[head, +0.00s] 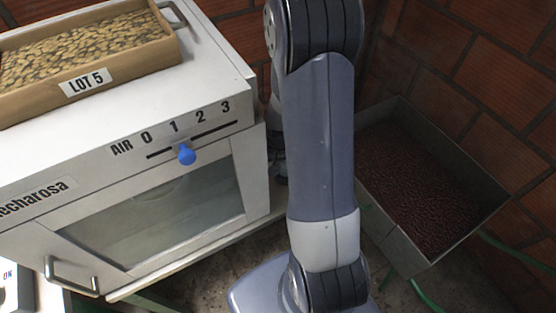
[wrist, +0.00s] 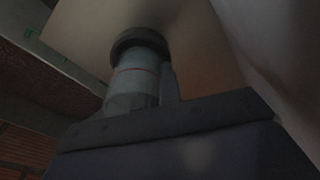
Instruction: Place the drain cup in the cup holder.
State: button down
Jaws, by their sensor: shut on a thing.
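In the wrist view a pale, cloudy cylinder with a thin red line, which looks like the drain cup (wrist: 133,82), stands out beyond the dark body of my gripper. My gripper (wrist: 152,95) is shut on this cup; a grey finger shows along its right side. A dark ring (wrist: 140,40) sits around the cup's far end; I cannot tell whether it is the cup's rim or the cup holder. In the head view my arm reaches down through the middle, and neither my gripper, the cup nor the holder can be made out.
In the head view a white machine (head: 235,90) with a blue slider knob (head: 186,154) and a glass door (head: 160,215) stands left. A "LOT 5" tray (head: 125,62) of beans lies on top. A metal bin (head: 405,250) of dark red cherries stands right, by brick walls.

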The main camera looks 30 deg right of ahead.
jog(key=shift+f, duration=0.55)
jog(key=shift+f+b, duration=0.45)
jog(key=shift+b, duration=0.15)
jog(key=shift+s+f, duration=0.1)
jog(key=shift+f, duration=0.05)
